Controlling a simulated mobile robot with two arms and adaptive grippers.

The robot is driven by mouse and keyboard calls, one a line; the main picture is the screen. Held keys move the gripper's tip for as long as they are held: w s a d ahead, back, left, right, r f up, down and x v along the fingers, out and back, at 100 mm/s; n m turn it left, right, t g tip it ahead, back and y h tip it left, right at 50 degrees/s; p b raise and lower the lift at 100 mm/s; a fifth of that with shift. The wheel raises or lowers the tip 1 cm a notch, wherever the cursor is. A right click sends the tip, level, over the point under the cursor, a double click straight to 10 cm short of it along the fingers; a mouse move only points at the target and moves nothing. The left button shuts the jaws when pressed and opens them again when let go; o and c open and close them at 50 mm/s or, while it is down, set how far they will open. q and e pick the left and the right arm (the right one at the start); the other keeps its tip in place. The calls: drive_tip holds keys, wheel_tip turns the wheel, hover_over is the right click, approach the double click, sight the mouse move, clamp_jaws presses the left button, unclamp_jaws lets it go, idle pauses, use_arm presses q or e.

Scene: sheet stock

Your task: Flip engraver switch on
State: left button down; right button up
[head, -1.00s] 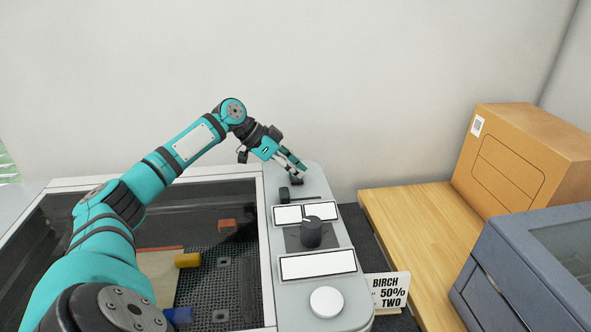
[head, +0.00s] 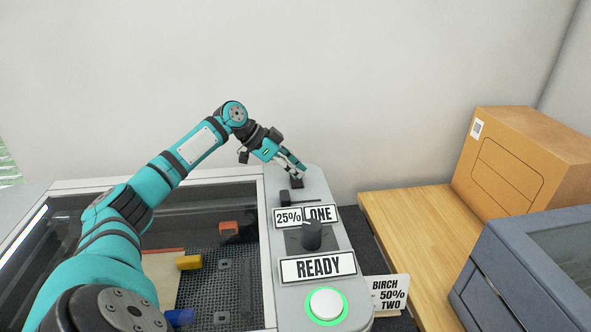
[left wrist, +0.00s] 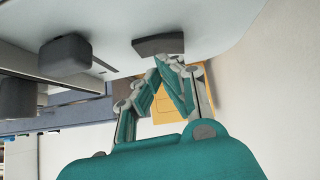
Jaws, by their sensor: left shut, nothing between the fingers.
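The engraver (head: 265,210) has a grey control panel along its right side. Its dark switch (head: 297,183) sits at the panel's far end and also shows in the left wrist view (left wrist: 158,46). My left gripper (head: 299,172) is shut and empty, its fingertips at the switch, seemingly touching it. The larger display (head: 318,267) reads READY. A green ring glows around the white round button (head: 326,304). My right gripper is not in view.
A dark slider (head: 284,198) and a dark knob (head: 312,238) stand up from the panel. A card (head: 389,294) reads BIRCH, 50%, TWO. A cardboard box (head: 525,160) and a grey-blue machine (head: 525,265) stand at the right. The wooden tabletop (head: 405,215) between is clear.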

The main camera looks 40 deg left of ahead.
use_arm(q)
drive_tip(key=v, duration=1.2)
drive_tip(key=shift+f, duration=0.1)
idle(0.4)
